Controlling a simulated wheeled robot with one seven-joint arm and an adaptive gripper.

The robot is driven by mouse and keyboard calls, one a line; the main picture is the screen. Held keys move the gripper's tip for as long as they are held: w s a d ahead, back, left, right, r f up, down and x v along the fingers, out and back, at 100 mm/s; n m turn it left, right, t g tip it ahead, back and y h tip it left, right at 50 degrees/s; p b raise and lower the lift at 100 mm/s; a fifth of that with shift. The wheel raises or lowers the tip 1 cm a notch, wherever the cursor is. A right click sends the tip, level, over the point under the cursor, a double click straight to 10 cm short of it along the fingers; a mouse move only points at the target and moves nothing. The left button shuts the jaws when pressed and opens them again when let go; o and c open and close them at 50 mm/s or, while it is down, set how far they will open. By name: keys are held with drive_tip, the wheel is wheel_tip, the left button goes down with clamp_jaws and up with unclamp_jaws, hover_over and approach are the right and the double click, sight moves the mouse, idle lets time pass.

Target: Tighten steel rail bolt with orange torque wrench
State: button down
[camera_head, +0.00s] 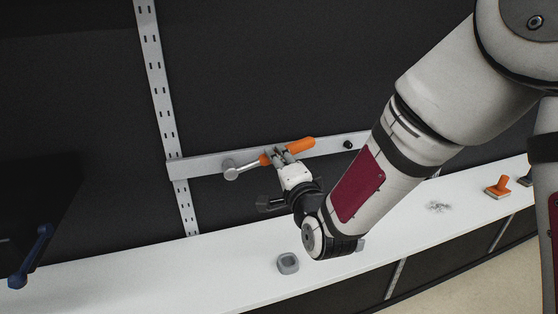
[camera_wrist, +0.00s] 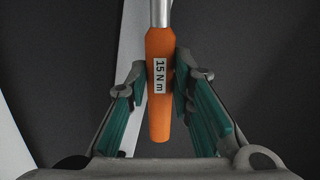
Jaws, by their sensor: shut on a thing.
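The orange torque wrench (camera_head: 301,145) lies along the steel rail (camera_head: 205,165), its round metal head (camera_head: 230,170) over the left part of the rail. I cannot tell whether the head sits on a bolt. My gripper (camera_head: 279,157) is shut on the wrench's orange handle. In the wrist view the handle (camera_wrist: 160,112), labelled 15 Nm, lies between the green pads of my gripper (camera_wrist: 167,85). A small dark round bolt or knob (camera_head: 347,144) shows on the rail to the right of the handle. Any bolt under the wrench head is hidden.
A white counter (camera_head: 215,275) runs below the rail. On it are a grey hollow block (camera_head: 288,263), small grey pieces (camera_head: 438,207) and an orange-topped object (camera_head: 498,187). A blue-handled tool (camera_head: 32,257) is at the far left. A slotted upright (camera_head: 160,80) stands behind the rail.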

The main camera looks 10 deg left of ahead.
drive_tip(key=shift+s, duration=0.15)
drive_tip(key=shift+s+d, duration=0.25)
drive_tip(key=shift+s, duration=0.05)
drive_tip(key=shift+s+d, duration=0.1)
drive_tip(key=shift+s, duration=0.1)
